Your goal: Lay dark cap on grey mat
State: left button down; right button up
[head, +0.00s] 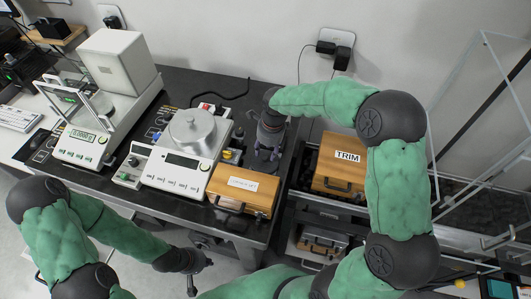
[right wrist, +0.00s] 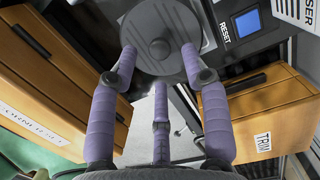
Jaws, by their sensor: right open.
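A round dark grey disc with a small central knob, apparently the dark cap (right wrist: 160,25), shows in the right wrist view. My right gripper (right wrist: 158,55) is open, and its purple fingers straddle the disc's lower part in the picture. I cannot tell whether they touch it. In the head view my right gripper (head: 268,145) hangs over the dark table's right end, and the cap is not clearly seen there. My left gripper (head: 198,277) is low in front of the table, its fingers spread and empty. I cannot make out the grey mat for sure.
A labelled wooden box (head: 243,188) and the wooden TRIM box (head: 343,162) flank my right gripper. A balance with a silver lid (head: 192,130) stands left of it, and another balance (head: 85,142) further left. A device with a RESET label (right wrist: 248,22) is close to the disc.

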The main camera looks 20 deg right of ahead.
aim_at(269, 162)
notch_tip(269, 162, up, 8)
jog(key=p, duration=0.2)
jog(key=shift+s+d+r, duration=0.2)
jog(key=shift+s+d, duration=0.1)
jog(key=shift+d, duration=0.1)
jog(key=shift+f, duration=0.15)
